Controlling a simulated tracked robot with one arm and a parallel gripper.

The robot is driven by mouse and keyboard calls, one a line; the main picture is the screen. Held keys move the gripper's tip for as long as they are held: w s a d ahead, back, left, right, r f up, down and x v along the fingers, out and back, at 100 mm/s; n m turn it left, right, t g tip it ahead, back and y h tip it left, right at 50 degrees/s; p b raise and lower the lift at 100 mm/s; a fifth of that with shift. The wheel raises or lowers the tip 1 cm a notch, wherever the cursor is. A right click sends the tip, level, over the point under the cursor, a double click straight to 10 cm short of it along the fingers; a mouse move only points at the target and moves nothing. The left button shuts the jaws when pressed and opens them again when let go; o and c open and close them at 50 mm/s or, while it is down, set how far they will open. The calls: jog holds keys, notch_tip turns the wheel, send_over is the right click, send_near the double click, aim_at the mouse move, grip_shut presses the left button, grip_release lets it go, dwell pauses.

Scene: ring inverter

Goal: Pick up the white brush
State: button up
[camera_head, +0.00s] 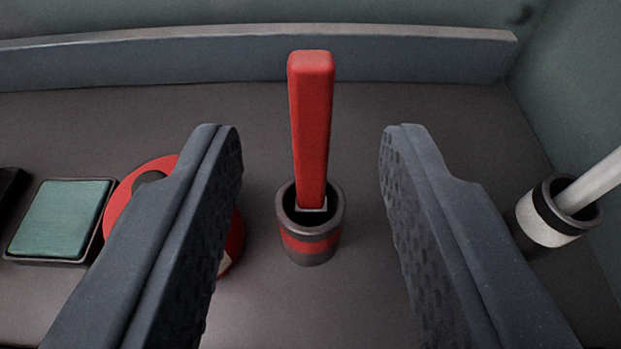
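A white handle (592,184), which looks like the white brush, stands tilted in a dark cup with a white band (546,223) at the right edge. Its upper end leaves the picture, and its lower end is hidden in the cup. My gripper (312,150) is open and empty, with its two dark textured fingers wide apart. The white handle lies outside the fingers, to the right of the right finger. Between the fingers in the picture, a red brush handle (311,125) stands upright in a dark cup with a red band (310,243), touched by neither finger.
A red round object (125,200) is partly hidden behind the left finger. A dark tray with a green pad (60,219) lies at the far left, beside a dark object at the edge. A grey ledge (250,58) runs along the back wall. A green wall rises at right.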

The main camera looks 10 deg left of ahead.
jog(key=shift+v, duration=2)
